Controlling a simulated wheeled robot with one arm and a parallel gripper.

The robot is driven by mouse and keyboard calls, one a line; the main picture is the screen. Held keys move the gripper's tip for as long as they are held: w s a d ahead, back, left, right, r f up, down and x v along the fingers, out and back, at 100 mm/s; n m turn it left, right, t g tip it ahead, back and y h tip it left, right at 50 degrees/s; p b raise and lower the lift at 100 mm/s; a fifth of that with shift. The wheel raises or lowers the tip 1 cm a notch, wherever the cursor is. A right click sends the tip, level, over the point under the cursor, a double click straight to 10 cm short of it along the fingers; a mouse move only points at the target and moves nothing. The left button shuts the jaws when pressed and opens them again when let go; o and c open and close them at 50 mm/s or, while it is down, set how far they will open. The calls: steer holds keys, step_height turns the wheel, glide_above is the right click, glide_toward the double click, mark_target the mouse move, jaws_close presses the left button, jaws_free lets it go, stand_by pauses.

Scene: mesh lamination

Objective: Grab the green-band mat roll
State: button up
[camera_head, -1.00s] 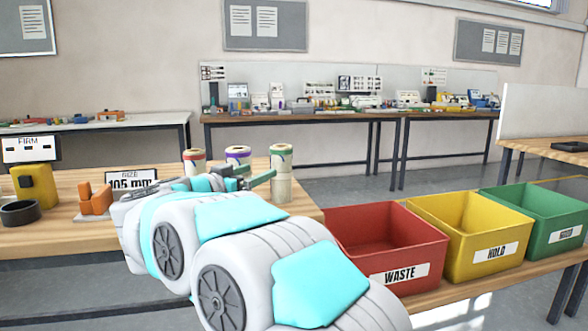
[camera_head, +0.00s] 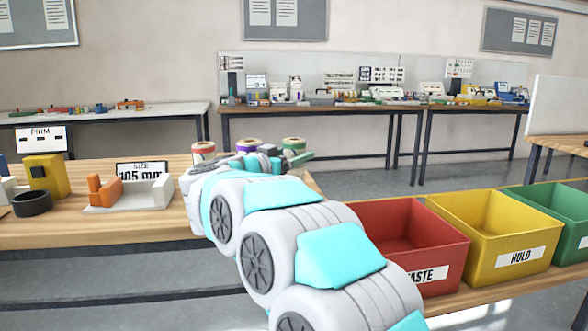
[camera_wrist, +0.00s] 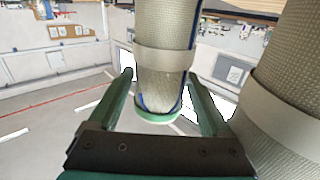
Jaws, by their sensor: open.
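The green-band mat roll (camera_head: 293,144) stands on the wooden table in the head view, its lower part hidden behind my arm. In the wrist view, the pale woven roll with a green-rimmed end (camera_wrist: 158,112) lies between the two green fingers of my gripper (camera_wrist: 158,76). The fingers are open, with a visible gap on each side of the roll. In the head view my gripper (camera_head: 296,159) is at the roll, mostly hidden by my arm.
A purple-band roll (camera_head: 248,145) and a red-band roll (camera_head: 203,149) stand to the left. Another roll (camera_wrist: 284,95) is close on the right in the wrist view. A red WASTE bin (camera_head: 405,235), yellow HOLD bin (camera_head: 495,230) and green bin (camera_head: 560,215) stand at right.

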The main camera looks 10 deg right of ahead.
steer(key=shift+w+d, duration=0.15)
jaws_close()
stand_by(0.6)
